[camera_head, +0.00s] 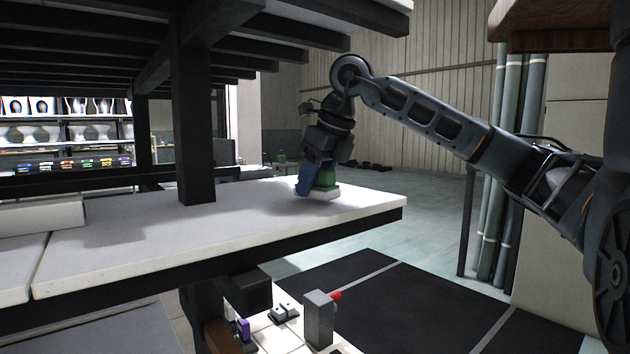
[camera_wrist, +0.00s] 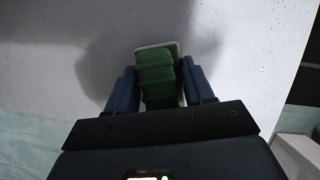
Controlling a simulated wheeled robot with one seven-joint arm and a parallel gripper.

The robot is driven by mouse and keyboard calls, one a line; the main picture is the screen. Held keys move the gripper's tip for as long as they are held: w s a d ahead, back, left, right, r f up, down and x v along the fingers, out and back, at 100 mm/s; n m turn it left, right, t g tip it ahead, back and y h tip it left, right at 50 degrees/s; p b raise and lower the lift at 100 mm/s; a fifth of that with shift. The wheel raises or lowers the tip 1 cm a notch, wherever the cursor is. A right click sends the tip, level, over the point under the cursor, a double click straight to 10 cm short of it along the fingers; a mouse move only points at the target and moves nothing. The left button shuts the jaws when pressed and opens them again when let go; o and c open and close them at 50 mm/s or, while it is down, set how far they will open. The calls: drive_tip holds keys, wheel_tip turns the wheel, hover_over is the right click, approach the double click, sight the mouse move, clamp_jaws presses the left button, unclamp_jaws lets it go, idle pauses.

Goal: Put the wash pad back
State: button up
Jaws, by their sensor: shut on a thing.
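The wash pad has a green ribbed grip (camera_wrist: 157,75) on a pale, roughly rectangular base. In the head view the pad (camera_head: 325,183) is at the right part of the white kiln car deck (camera_head: 130,225), close to its edge. My gripper (camera_head: 313,180) points down with blue fingers. In the wrist view my gripper (camera_wrist: 156,90) has one finger on each side of the green grip and is shut on it. The pale base (camera_head: 322,194) is at or just above the deck; I cannot tell whether it touches. The pad's near side is partly hidden by my gripper.
A dark post (camera_head: 193,115) stands on the deck, left of my gripper, under a dark slatted upper deck (camera_head: 290,32). Below the front edge are a grey block with a red knob (camera_head: 318,318) and small items on a pale surface. Dark floor mats (camera_head: 400,300) lie at the right.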

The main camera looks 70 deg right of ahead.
drive_tip(key=shift+f+b, duration=0.5)
idle(0.4)
drive_tip(key=o, duration=1.4)
drive_tip(key=shift+r, duration=0.1)
drive_tip(key=shift+p+v, duration=1.35)
drive_tip(key=shift+v, duration=2.55)
